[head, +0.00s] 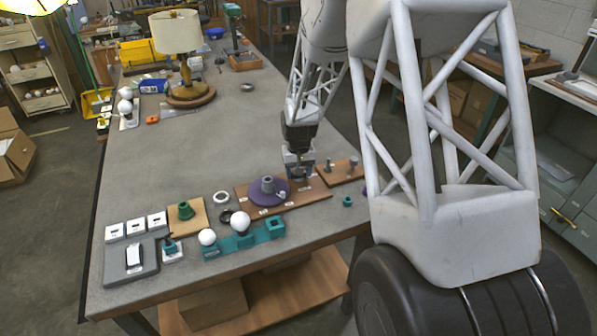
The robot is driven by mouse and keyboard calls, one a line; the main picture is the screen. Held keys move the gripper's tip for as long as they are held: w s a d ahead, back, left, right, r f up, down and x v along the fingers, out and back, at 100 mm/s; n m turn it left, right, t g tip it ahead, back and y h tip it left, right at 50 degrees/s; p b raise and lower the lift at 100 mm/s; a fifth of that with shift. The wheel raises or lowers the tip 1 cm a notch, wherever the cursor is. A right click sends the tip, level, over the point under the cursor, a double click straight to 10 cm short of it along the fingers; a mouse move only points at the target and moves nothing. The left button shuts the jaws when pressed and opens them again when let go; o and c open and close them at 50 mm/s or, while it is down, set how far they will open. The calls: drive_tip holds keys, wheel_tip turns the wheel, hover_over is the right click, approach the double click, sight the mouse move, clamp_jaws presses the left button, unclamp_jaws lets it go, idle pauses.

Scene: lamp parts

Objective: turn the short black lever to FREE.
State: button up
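My gripper (303,176) is at the right end of a brown board (316,192), low over it and right of a purple disc. Its fingers are small and partly merged with what lies under them, so their opening does not show. I cannot make out the short black lever for certain; it may be hidden at my gripper. The purple disc (271,197) with a grey-green hub (267,184) lies on the board. Small white labels are on the board around the disc, but their words, including FREE, are too small to read.
A second brown board (342,176) with upright pegs is to the right. A teal holder (243,243) with white bulbs (240,222) and a grey fixture (117,261) are at the front. A lamp (180,50) stands at the back. The table's middle (190,140) is clear.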

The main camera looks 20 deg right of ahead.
drive_tip(key=shift+n, duration=1.1)
drive_tip(key=o, duration=0.9)
drive_tip(key=shift+r, duration=0.15)
drive_tip(key=shift+r, duration=3.75)
drive_tip(key=shift+r, duration=0.1)
